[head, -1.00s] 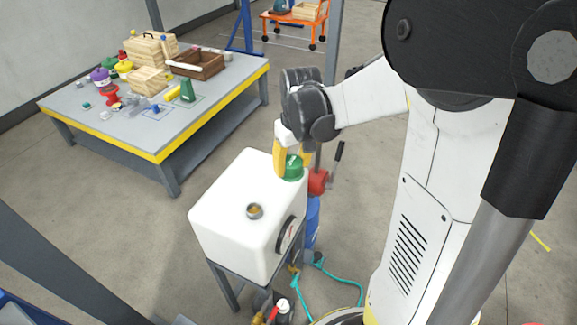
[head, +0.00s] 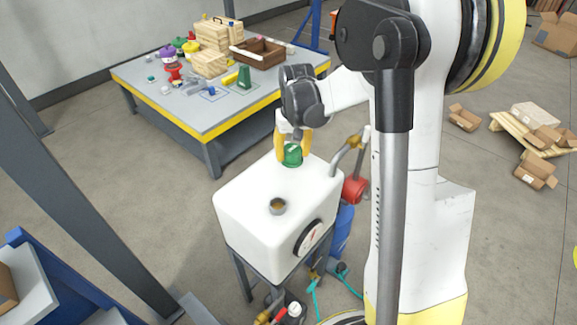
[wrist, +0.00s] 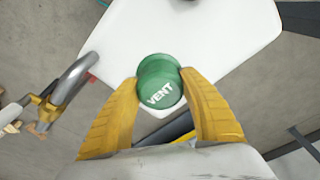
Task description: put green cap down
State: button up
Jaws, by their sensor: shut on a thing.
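The green cap (head: 292,155) is between the yellow fingers of my gripper (head: 292,160), over the rear part of the white tank's top (head: 246,193). In the wrist view the cap (wrist: 158,82) shows the word VENT and both fingertips (wrist: 159,88) press on its sides. I cannot tell whether the cap touches the tank top.
A bent grey pipe (head: 349,150) rises just right of the tank. A gauge (head: 308,238) is on the tank's side. A grey table (head: 180,105) with several objects stands behind left. The tank top's left part is bare.

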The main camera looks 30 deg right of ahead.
aim_at(289, 163)
jog(key=shift+w+a+f, duration=0.35)
jog(key=shift+f, duration=0.05)
jog(key=shift+f+b, duration=0.6)
jog(key=shift+f, duration=1.25)
jog(key=shift+f, duration=0.1)
jog(key=o, duration=1.3)
jog(key=shift+f, duration=0.1)
